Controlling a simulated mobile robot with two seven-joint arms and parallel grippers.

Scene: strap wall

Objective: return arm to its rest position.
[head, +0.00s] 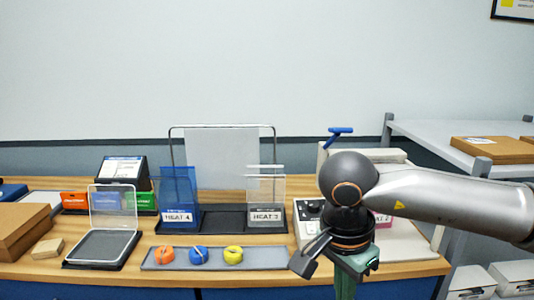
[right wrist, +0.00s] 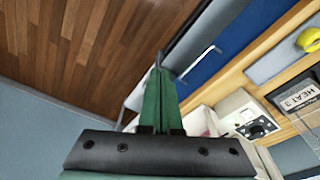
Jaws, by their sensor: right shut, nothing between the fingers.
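My right arm comes in from the right in the head view. My right gripper (head: 345,286) hangs in front of the table's front edge, pointing down, with its green fingers partly cut off by the frame. In the right wrist view the green fingers (right wrist: 160,90) lie together with nothing between them, above the wooden floor and beside the blue table front. My left gripper is not in either view.
The wooden table (head: 215,277) holds a grey tray (head: 268,258) with orange, blue and yellow rolls, a clear-lidded case (head: 95,248), HEAT-labelled holders and a white device (head: 307,228) behind my arm. A shelf (head: 430,140) stands right. Floor (right wrist: 70,50) below is clear.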

